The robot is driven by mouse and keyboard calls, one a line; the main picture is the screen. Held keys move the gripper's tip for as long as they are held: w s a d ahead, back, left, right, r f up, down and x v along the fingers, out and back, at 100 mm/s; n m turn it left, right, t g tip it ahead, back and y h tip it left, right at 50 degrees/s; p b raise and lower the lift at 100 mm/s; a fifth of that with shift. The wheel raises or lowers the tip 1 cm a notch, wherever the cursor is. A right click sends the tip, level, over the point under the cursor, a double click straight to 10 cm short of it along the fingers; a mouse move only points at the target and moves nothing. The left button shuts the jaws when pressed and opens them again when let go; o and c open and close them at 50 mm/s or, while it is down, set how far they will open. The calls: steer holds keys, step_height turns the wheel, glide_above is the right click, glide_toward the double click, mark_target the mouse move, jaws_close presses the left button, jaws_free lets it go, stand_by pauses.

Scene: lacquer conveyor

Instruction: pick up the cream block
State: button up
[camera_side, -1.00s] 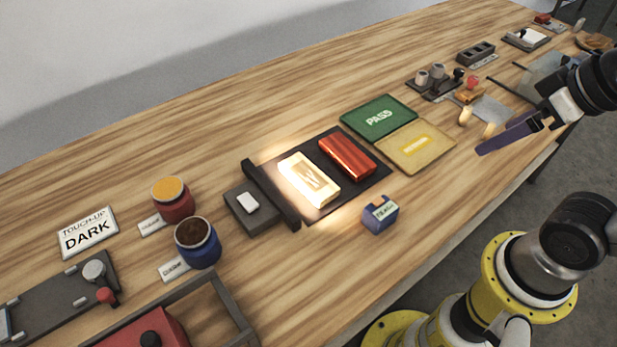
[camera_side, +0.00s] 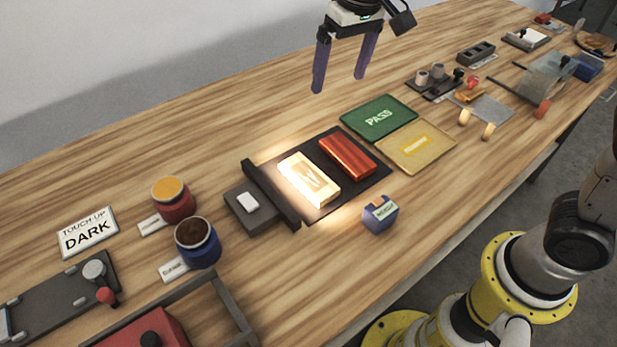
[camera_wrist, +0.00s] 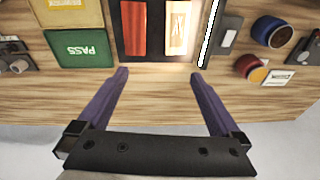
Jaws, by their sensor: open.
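The cream block (camera_side: 309,180) lies brightly lit on a black mat (camera_side: 317,212), beside a red-brown block (camera_side: 347,157). In the wrist view the cream block (camera_wrist: 178,28) is at the top centre, right of the red-brown block (camera_wrist: 133,28). It has a marking on its top that I cannot read. My gripper (camera_side: 340,85) is open and empty, with two purple fingers. It hangs above the table, behind the mat and apart from the block. In the wrist view my gripper (camera_wrist: 160,73) has its fingers spread over bare wood.
A dark raised bar (camera_side: 270,194) edges the mat's left side. A green PASS tray (camera_side: 365,130) and a yellow tray (camera_side: 388,159) lie to the right. A blue holder (camera_side: 379,215) stands in front. Two jars (camera_side: 199,243) (camera_side: 174,200) stand left. Bare wood lies behind the mat.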

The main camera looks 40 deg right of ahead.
steer(key=w+a+f+n+g, duration=0.1)
steer(key=w+a+f+g, duration=0.1)
steer(key=a+f, duration=0.45)
glide_above(307, 175)
steer(key=shift+h, duration=0.3)
step_height(307, 175, down, 10)
steer(key=shift+r, duration=0.1)
steer(key=shift+d+f, duration=0.1)
steer(key=shift+f, duration=3.15)
steer(key=c, duration=1.3)
steer(key=shift+r, duration=0.1)
steer(key=shift+c, duration=0.5)
steer(key=shift+r, duration=0.1)
